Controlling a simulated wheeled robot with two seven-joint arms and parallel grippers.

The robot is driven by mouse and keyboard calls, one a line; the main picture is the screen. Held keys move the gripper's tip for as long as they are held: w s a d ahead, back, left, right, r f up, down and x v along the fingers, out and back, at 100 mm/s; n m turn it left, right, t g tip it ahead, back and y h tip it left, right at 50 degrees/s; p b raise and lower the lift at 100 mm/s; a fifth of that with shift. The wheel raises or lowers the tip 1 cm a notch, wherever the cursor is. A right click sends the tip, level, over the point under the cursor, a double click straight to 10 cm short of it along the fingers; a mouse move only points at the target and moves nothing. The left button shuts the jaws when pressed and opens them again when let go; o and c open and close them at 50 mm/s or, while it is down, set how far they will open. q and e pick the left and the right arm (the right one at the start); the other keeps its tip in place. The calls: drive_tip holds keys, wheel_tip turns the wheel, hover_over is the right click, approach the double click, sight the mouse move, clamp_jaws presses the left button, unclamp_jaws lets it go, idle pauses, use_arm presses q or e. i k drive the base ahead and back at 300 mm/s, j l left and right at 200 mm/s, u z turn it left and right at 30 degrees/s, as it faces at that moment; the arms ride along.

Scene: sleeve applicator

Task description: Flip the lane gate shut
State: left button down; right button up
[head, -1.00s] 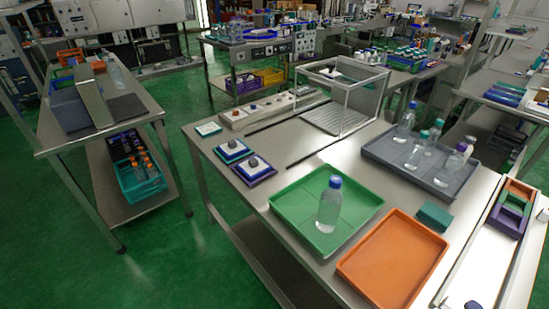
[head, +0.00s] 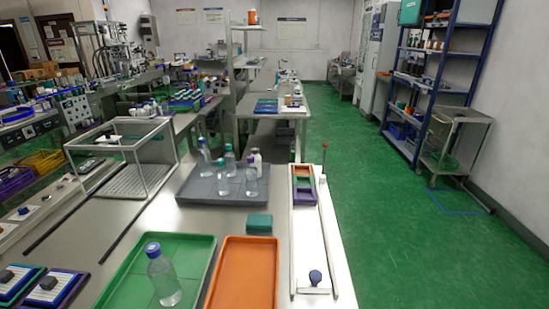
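A long white lane (head: 311,240) runs along the right edge of the steel table. An orange frame (head: 302,171) and a purple frame (head: 304,193) sit at its far end. A dark blue knob (head: 315,277) stands on a plate at the near end. A thin upright post with a red tip (head: 325,146) rises at the far right of the lane, above a pale block. I cannot tell which part is the lane gate, or whether it is open or shut. Neither gripper is in view.
A grey tray (head: 185,190) holds several bottles. A green tray (head: 198,262) holds one bottle (head: 164,275), beside an orange tray (head: 243,272). A green block (head: 259,223) lies left of the lane. Green floor (head: 400,230) is clear to the right, up to a cart (head: 456,140).

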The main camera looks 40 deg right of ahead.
sight(325, 145)
drive_tip(key=z, duration=1.8)
drive_tip(key=l+u, duration=0.1)
drive_tip(key=l, duration=1.5)
drive_tip(key=i+l, duration=0.35)
drive_tip(key=i+l+u, duration=0.15)
drive_tip(key=i+l, duration=0.2)
drive_tip(key=l, duration=0.15)
drive_tip(key=i+l, duration=0.3)
drive_tip(key=l, duration=0.2)
